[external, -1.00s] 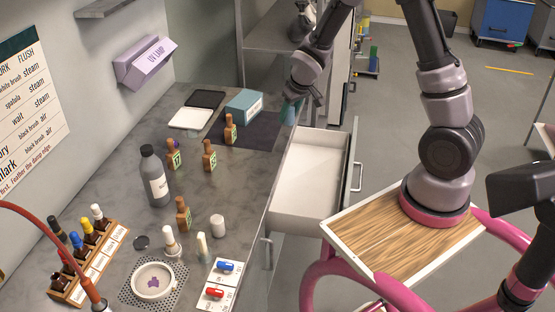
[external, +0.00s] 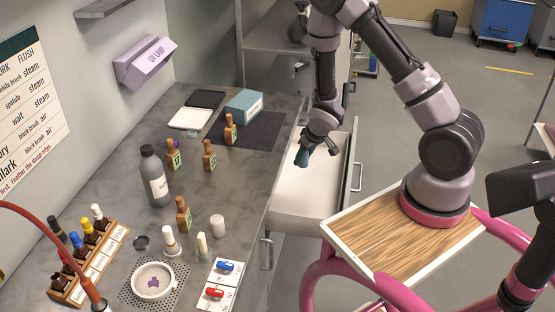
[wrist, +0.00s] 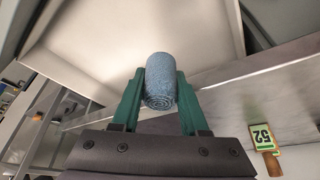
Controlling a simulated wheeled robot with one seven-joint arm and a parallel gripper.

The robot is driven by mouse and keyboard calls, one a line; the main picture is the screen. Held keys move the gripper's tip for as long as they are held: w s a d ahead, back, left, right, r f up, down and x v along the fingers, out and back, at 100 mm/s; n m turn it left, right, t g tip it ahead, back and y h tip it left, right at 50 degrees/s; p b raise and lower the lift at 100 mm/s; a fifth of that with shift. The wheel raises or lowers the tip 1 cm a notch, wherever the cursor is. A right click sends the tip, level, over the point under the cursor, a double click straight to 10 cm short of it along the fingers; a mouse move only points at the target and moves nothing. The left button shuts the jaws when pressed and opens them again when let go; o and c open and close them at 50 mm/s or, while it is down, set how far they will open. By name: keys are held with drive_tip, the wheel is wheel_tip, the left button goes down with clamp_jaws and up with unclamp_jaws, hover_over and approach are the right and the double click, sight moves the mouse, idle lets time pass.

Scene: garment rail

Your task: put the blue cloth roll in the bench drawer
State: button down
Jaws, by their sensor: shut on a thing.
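The blue cloth roll (wrist: 160,82) is held between the two green fingers of my gripper (wrist: 158,100) in the wrist view. In the external view my gripper (external: 303,156) is over the open bench drawer (external: 300,201), near its back-left part. The roll is hard to make out there, hidden by the fingers. The drawer is pulled out from the bench and its pale inside looks empty. In the wrist view the pale drawer interior (wrist: 100,45) lies beyond the roll.
The grey bench top (external: 130,213) left of the drawer carries several tagged wooden-handled tools, a grey bottle (external: 155,178) and a blue-grey box (external: 244,105). The drawer's front with its handle (external: 357,176) stands to the right. My wooden-topped base is near the drawer's front corner.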

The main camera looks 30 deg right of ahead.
sight(298, 206)
wheel_tip(298, 206, down, 20)
drive_tip(key=shift+f, duration=0.25)
idle(0.3)
drive_tip(key=shift+f, duration=0.15)
drive_tip(key=shift+c, duration=2.1)
unclamp_jaws()
